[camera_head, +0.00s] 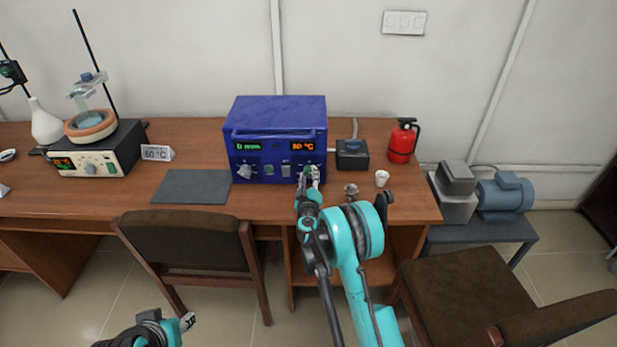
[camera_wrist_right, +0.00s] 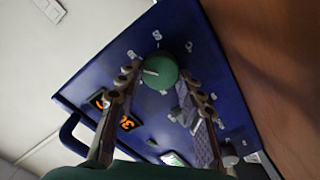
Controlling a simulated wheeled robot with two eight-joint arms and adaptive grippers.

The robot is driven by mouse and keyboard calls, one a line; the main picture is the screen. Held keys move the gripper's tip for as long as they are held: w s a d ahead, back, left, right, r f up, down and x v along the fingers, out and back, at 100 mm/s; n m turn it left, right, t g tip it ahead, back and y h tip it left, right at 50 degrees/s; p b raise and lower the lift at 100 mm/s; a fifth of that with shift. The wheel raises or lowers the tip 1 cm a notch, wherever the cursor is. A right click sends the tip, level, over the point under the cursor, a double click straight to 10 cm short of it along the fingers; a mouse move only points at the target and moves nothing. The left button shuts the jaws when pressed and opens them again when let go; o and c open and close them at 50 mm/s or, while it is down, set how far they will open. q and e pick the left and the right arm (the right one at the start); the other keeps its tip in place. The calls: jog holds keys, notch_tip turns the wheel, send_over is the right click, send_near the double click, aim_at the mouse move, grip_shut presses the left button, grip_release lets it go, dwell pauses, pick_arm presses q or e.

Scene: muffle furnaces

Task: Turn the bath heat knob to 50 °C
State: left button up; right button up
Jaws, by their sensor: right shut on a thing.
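A blue box-shaped unit (camera_head: 277,120) stands on the wooden table, with a green display on the left and an orange one on the right that seems to read 30 °C. My right gripper (camera_head: 309,178) is at the right end of its front panel, shut on a round green knob (camera_wrist_right: 158,72). In the wrist view the fingers are on either side of the knob, whose white mark faces the left finger; dial figures surround it. My left gripper (camera_head: 188,321) is low at the bottom left, away from the table; its jaw opening is unclear.
A heating unit (camera_head: 97,150) with a round bath stands at the left, beside a 60 °C card (camera_head: 157,153). A dark mat (camera_head: 192,187), small black box (camera_head: 352,154), red extinguisher (camera_head: 402,142) and white cup (camera_head: 382,178) are nearby. Chairs (camera_head: 190,240) stand in front.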

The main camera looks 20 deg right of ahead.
jog(key=shift+m, duration=0.9)
jog(key=o, duration=1.2)
jog(key=shift+c, duration=0.2)
jog(key=shift+s, duration=0.1)
jog(key=v, duration=0.7)
jog(key=shift+s, duration=0.2)
jog(key=shift+r, duration=0.1)
